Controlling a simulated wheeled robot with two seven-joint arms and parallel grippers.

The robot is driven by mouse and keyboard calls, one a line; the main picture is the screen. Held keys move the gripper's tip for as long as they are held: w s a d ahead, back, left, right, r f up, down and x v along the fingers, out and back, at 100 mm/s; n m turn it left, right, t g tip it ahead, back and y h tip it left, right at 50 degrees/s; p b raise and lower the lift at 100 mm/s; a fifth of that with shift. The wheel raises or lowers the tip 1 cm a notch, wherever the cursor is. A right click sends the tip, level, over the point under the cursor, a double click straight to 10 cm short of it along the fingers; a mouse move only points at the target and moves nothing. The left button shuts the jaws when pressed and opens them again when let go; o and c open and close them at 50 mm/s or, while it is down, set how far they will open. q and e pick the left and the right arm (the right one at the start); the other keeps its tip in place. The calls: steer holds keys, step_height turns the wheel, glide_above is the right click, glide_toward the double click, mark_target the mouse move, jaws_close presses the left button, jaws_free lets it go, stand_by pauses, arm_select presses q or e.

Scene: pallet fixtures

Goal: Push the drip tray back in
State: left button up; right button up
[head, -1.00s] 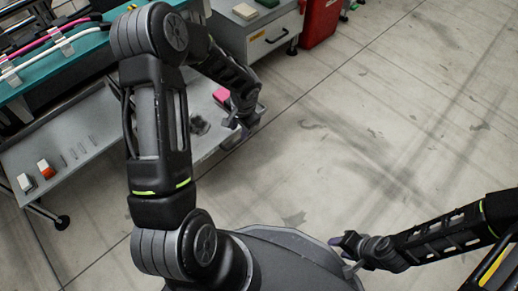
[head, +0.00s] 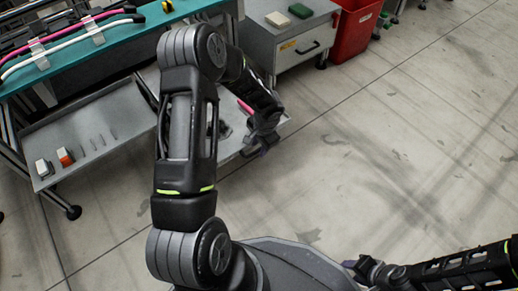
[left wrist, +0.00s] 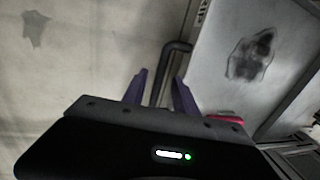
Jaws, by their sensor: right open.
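The drip tray (head: 231,147) is a light grey pan low beside the teal bench, partly hidden behind my left arm in the head view. In the left wrist view the tray (left wrist: 213,75) shows at the right with a dark stain, and a dark bar handle (left wrist: 176,50) stands along its edge. My left gripper (head: 264,147) is at the tray's outer edge. Its purple fingers (left wrist: 159,78) are apart, with the handle's lower end between or just beyond them; contact cannot be told. My right gripper (head: 350,266) is open and empty over the floor at the lower right.
A teal bench (head: 110,55) with pink and white hoses is at the upper left. A white-and-grey block (head: 42,168) and an orange-and-white block (head: 65,157) sit on the lower shelf (head: 90,128). A grey drawer cabinet (head: 290,50) and red bin (head: 355,32) stand behind. Floor at the right is clear.

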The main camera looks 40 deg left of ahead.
arm_select(q)
steer(key=shift+f, duration=0.3)
jaws_close()
stand_by(1.3)
